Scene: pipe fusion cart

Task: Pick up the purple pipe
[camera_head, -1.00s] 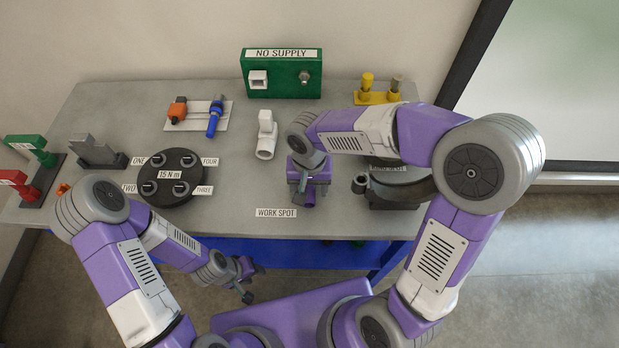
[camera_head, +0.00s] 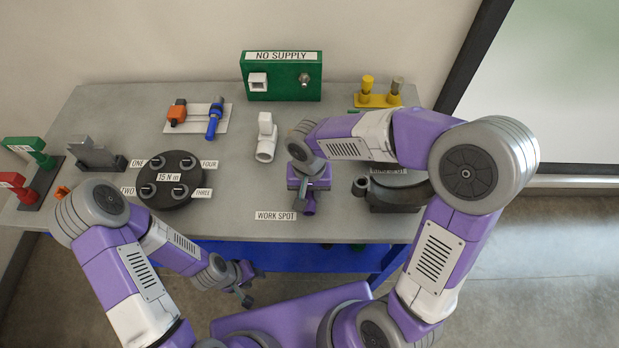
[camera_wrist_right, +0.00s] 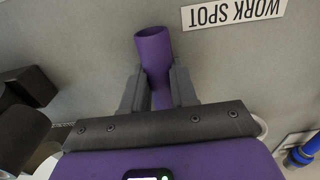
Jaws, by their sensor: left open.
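The purple pipe (camera_wrist_right: 152,55) is a short tube with its open end towards the top of the right wrist view. It also shows in the head view (camera_head: 309,208), just right of the WORK SPOT label. My right gripper (camera_wrist_right: 160,80) is at the pipe, one dark finger on each side of it. The fingers hide the pipe's sides, so I cannot tell whether they press on it. In the head view my right gripper (camera_head: 308,186) hides the rest of the pipe. My left gripper (camera_head: 250,284) is open and empty, in front of the table edge.
A white fitting (camera_head: 265,140) stands left of my right arm. A dark round fixture (camera_head: 395,190) is close on the right. A black disc (camera_head: 170,190) with numbered posts is on the left. The green NO SUPPLY box (camera_head: 284,85) is at the back. The table front is mostly clear.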

